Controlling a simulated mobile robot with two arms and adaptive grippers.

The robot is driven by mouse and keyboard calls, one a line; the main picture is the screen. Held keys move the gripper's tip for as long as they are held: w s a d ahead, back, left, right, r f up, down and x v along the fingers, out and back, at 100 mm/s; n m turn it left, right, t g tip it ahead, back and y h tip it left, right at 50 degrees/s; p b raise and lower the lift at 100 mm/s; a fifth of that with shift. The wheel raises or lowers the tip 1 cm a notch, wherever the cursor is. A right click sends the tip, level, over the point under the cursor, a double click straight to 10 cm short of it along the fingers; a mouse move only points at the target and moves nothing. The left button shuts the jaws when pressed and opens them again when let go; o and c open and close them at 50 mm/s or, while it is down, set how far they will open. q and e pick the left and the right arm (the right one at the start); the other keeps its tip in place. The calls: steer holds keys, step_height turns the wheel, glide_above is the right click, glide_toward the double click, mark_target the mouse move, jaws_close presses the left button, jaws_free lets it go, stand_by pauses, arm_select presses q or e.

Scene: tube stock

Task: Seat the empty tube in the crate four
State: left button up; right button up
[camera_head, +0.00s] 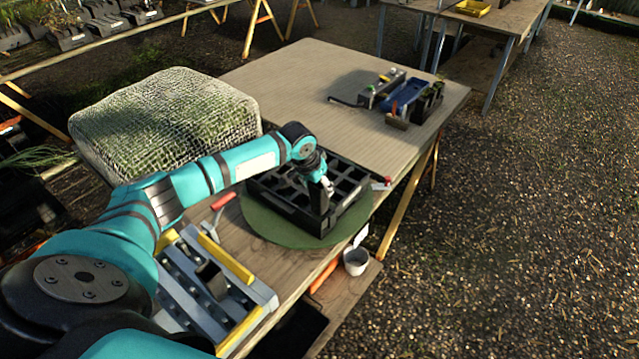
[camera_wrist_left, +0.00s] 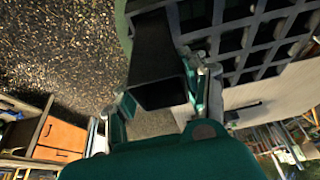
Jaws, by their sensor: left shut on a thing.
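My left gripper (camera_head: 325,186) is at the front part of the black gridded crate (camera_head: 292,216). It is shut on a black, square, tapered tube (camera_head: 318,203). In the left wrist view, my gripper's fingers (camera_wrist_left: 165,95) hold the tube (camera_wrist_left: 158,50) on both sides, and its open end faces the camera. The crate (camera_wrist_left: 255,42) shows its open square cells beside the tube there. The tube stands at the crate's near edge; I cannot tell whether its lower end is inside a cell. My right gripper is not in view.
The crate stands on a round green mat (camera_head: 262,222) on a wooden table (camera_head: 290,75). A grey and yellow rack (camera_head: 180,290) holds a dark pot.

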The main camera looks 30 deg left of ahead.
mark_target(319, 210)
arm_select(q)
steer(key=shift+f+b, duration=1.65)
steer(key=shift+f, duration=2.25)
steer(key=shift+s+f, duration=0.1)
steer(key=shift+f, duration=0.05)
steer(key=shift+s+d+f, duration=0.2)
steer(key=shift+s+f, duration=0.1)
steer(key=shift+f, duration=0.25)
steer(key=o, duration=0.9)
steer(key=shift+w+f, duration=0.15)
steer(key=shift+a, duration=0.1)
steer(key=shift+r, duration=0.25)
